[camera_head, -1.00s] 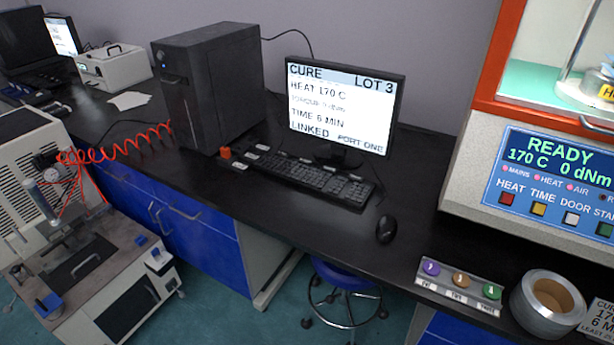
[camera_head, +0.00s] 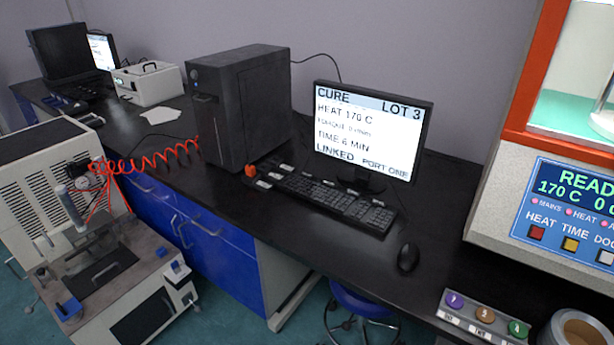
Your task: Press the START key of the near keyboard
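The near keyboard (camera_head: 330,197) is black and lies on the dark bench in front of the monitor (camera_head: 368,130). At its left end is a small group of keys with pale labels (camera_head: 265,184) and an orange-red block (camera_head: 250,170). The label text there is too small to read, so I cannot tell which key is START. The monitor shows "CURE LOT 3, HEAT 170 C, TIME 6 MIN, LINKED PORT ONE". Neither of my grippers shows in the head view.
A black computer tower (camera_head: 240,105) stands left of the monitor and a mouse (camera_head: 408,257) lies right of the keyboard. The rheometer (camera_head: 500,195) stands at the right. A tray of colored knobs (camera_head: 470,322) sits at the front edge. A blue stool (camera_head: 360,300) is below.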

